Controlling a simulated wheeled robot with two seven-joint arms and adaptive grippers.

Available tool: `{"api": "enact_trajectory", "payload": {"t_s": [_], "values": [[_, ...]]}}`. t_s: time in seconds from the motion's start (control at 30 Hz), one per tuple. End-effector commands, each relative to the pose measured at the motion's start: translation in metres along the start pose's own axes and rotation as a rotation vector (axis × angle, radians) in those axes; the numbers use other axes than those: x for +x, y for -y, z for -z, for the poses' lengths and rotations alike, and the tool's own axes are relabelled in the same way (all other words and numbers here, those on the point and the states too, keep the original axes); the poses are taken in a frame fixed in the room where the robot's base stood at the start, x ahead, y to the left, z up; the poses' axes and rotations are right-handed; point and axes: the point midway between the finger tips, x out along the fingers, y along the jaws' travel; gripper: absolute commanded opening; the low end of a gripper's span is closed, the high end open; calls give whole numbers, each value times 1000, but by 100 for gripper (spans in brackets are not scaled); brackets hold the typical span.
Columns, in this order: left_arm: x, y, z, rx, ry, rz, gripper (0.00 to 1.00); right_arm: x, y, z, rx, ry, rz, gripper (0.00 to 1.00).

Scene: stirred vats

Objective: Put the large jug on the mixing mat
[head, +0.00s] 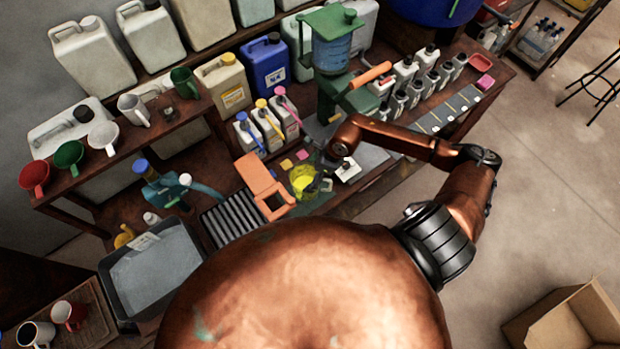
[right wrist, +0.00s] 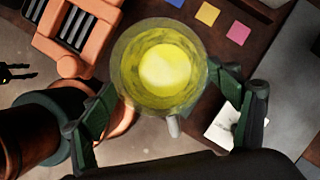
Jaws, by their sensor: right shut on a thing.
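A see-through jug with yellow liquid (head: 302,181) is over the bench near its front edge in the head view. In the right wrist view the jug (right wrist: 163,68) shows from above, with its round rim and a pale handle toward the bottom. My right gripper (head: 318,174) is shut on the jug, one finger on each side in the right wrist view (right wrist: 168,105). I cannot tell whether its base touches the bench. A flat grey sheet (head: 374,157) lies right of the gripper, partly hidden by my arm; I cannot tell if it is the mixing mat. My left gripper is out of view.
An orange frame (head: 262,187) and a black ribbed rack (head: 230,217) stand close left of the jug. White bottles (head: 268,123) with coloured pumps and a green stand (head: 331,95) are behind. A white card (head: 348,170) lies to the right. A grey basin (head: 155,268) is far left.

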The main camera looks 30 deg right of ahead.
Motion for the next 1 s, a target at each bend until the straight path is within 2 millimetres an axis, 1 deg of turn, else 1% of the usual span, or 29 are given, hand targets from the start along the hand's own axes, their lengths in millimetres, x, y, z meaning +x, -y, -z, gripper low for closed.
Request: {"api": "enact_trajectory", "payload": {"t_s": [0.13, 0.33, 0.5, 0.67, 0.7, 0.9, 0.93, 1.0], "values": [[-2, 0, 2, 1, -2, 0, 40, 10, -1, 4, 3, 0, -2, 28], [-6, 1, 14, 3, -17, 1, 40, 33, 0, 15, 5, 1, 0, 28], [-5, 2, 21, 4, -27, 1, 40, 35, 0, 16, 2, 1, 2, 28], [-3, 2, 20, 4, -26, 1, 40, 37, 0, 18, 3, 1, 2, 28], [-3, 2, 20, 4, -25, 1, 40, 37, 0, 18, 3, -1, 1, 84], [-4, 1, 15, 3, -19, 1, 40, 37, 0, 18, 4, -1, 1, 98], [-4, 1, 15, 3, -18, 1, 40, 37, 0, 18, 4, -1, 1, 100], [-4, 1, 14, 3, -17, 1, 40, 37, 0, 18, 4, -1, 1, 100]]}}
